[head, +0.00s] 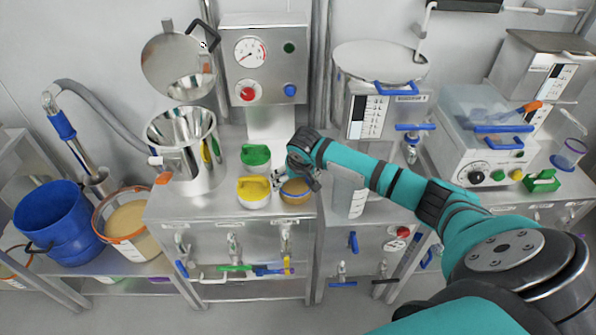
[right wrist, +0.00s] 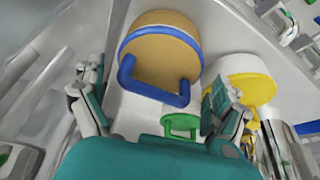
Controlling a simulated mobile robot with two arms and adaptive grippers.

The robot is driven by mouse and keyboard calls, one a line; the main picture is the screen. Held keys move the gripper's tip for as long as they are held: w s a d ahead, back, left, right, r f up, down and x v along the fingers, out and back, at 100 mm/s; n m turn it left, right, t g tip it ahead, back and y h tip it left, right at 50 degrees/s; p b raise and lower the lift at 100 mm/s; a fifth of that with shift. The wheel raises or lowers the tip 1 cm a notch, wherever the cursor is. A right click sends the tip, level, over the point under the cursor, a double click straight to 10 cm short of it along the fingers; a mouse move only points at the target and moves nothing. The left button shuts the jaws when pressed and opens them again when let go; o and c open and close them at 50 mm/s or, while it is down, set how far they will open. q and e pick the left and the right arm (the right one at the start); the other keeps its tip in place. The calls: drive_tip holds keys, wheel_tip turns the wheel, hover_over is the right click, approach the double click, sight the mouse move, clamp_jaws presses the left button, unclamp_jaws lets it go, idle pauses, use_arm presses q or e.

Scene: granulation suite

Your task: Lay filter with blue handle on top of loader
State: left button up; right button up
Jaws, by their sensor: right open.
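The filter with the blue handle (right wrist: 160,62) is a round tan disc with a blue rim and a blue U-shaped handle. It sits on the steel counter, and its edge shows in the head view (head: 296,195), partly hidden by my gripper. My right gripper (head: 296,180) is open just above it. In the right wrist view, the blue handle lies between the open fingers (right wrist: 155,92), which do not close on it. A steel funnel with a raised round lid, probably the loader (head: 180,128), stands at the counter's left. My left gripper is not in view.
A yellow-handled filter (head: 253,191) sits left of the blue one, and a green-handled one (head: 256,156) behind it. A gauge panel (head: 265,62) stands at the back. A steel vessel (head: 375,95) is to the right. A blue bucket (head: 58,222) stands at far left.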

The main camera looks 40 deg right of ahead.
drive_tip(key=v, duration=1)
drive_tip(key=shift+s+r, duration=0.2)
drive_tip(key=shift+r, duration=0.15)
